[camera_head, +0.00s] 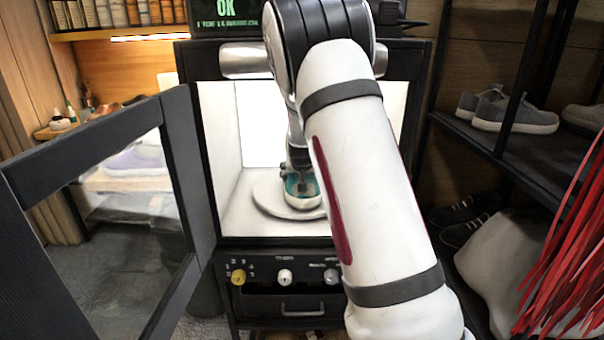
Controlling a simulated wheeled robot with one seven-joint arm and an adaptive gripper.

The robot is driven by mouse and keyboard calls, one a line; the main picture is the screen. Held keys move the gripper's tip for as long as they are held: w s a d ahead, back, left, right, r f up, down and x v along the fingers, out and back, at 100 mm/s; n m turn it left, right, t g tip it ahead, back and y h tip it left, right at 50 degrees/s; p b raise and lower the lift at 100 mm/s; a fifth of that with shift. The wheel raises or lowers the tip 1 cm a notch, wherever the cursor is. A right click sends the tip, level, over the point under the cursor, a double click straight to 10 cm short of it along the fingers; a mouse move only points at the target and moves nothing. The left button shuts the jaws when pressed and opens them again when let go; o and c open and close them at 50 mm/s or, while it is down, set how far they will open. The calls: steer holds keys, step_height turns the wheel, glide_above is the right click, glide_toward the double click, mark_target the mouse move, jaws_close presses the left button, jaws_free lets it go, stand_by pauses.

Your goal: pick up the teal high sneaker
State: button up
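The teal high sneaker (296,188) stands on a round white turntable (268,202) inside a brightly lit white cabinet. Only a small part of it shows, teal above with a pale sole or toe at the front. My gripper (302,179) is inside the cabinet, directly over the sneaker and overlapping it in the view. Its fingers are small, dark and partly hidden by my arm, so I cannot tell whether they touch or close on the sneaker. My arm also hides the right part of the turntable.
The cabinet's glass door (190,165) stands open to the left. A control panel with knobs (285,277) is below the opening. Grey sneakers (510,112) sit on a shelf at right, near red hanging strips (570,230). A screen reading OK (226,12) is above.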

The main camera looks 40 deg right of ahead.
steer(key=shift+c, duration=0.7)
